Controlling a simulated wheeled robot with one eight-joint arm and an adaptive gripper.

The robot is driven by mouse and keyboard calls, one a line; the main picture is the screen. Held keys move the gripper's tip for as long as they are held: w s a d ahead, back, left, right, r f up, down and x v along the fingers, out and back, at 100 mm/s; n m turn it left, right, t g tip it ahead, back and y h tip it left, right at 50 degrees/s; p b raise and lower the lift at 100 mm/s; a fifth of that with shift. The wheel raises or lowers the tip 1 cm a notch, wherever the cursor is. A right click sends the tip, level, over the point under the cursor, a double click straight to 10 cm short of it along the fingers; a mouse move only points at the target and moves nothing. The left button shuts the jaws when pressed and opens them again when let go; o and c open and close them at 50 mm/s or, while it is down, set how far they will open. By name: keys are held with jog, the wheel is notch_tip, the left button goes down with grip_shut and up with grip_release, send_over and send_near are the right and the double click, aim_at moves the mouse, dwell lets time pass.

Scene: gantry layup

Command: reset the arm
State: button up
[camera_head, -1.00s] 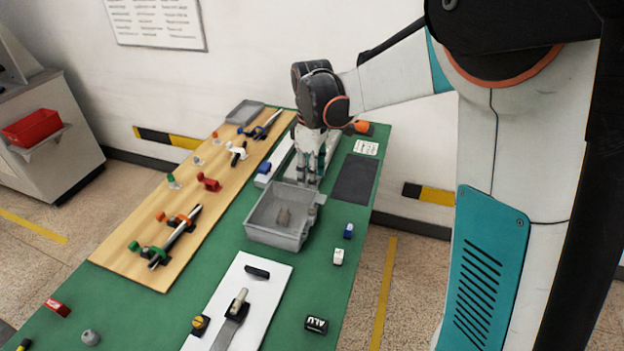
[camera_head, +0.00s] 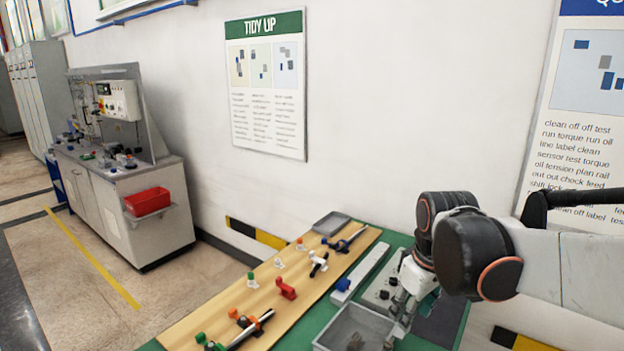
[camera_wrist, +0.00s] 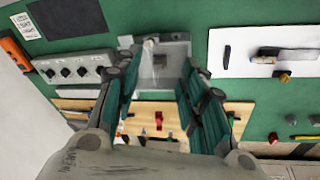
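My gripper (camera_head: 397,312) hangs at the lower right in the head view, beside the far right end of a grey bin (camera_head: 338,322). My arm reaches in from the right edge. In the wrist view my gripper (camera_wrist: 157,68) has its two teal fingers spread apart with nothing held between them. The grey bin (camera_wrist: 172,47) shows beyond and between the fingers, with a small brownish piece inside. I cannot tell the exact height of the fingertips over the bin.
A wooden board (camera_head: 240,299) with coloured clamps lies left of the bin on the green table (camera_head: 398,240). A control box with knobs (camera_wrist: 75,70) is close to the gripper. A white plate (camera_wrist: 232,62) lies on the bin's other side. A wall stands behind.

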jog(key=s+m+t, duration=0.4)
jog(key=s+m, duration=0.2)
jog(key=s, duration=0.8)
jog(key=shift+r, duration=0.2)
jog(key=shift+d, duration=0.1)
